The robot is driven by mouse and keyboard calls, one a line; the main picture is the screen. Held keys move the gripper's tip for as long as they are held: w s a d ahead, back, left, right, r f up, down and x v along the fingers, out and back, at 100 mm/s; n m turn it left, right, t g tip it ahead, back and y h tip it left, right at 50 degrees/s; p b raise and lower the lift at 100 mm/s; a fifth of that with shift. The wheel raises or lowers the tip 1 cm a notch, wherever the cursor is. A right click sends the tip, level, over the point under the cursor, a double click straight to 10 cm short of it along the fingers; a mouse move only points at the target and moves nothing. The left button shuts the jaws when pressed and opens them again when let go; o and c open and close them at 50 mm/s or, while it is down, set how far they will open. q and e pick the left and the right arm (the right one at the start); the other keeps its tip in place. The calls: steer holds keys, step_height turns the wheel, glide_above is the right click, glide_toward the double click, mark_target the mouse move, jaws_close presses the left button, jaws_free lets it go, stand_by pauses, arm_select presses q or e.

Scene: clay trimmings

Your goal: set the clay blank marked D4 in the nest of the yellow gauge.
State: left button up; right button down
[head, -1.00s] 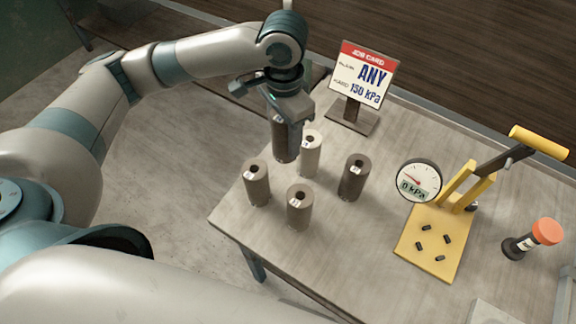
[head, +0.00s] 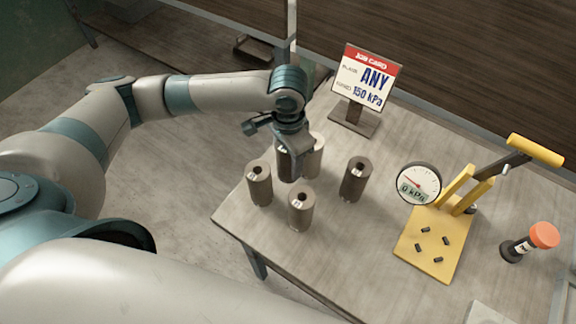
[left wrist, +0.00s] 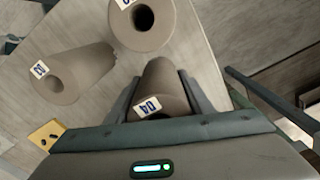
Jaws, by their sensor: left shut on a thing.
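My left gripper (head: 294,158) is shut on a dark clay blank (head: 286,166). In the left wrist view this blank (left wrist: 160,82) sits between the fingers, and its label reads D4. The gripper hides part of it in the head view, and I cannot tell how far it is above the table. The yellow gauge (head: 424,262) stands at the right of the table, with several short black pegs on its base plate. Its dial (head: 418,184) reads 0 kPa and its lever (head: 535,146) is raised. No blank stands among the pegs. My right gripper is not in view.
Blanks stand around the held one: left (head: 259,186), front (head: 301,212), right (head: 355,180), and a paler one (head: 316,160) behind. A job card (head: 365,78) reads ANY, 150 kPa. Table between blanks and gauge is clear.

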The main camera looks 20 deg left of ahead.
mark_target(288, 168)
arm_select(q)
steer(key=shift+f+p, duration=0.35)
steer(key=shift+f, duration=1.25)
steer(key=o, duration=1.5)
steer(key=shift+f, duration=0.15)
steer(key=shift+r+b, duration=0.3)
steer(key=shift+r, duration=0.55)
step_height(288, 168, up, 9)
steer(key=shift+r+b, duration=0.15)
steer(key=shift+b, duration=0.95)
steer(key=shift+r, duration=0.65)
steer(key=shift+o, duration=0.4)
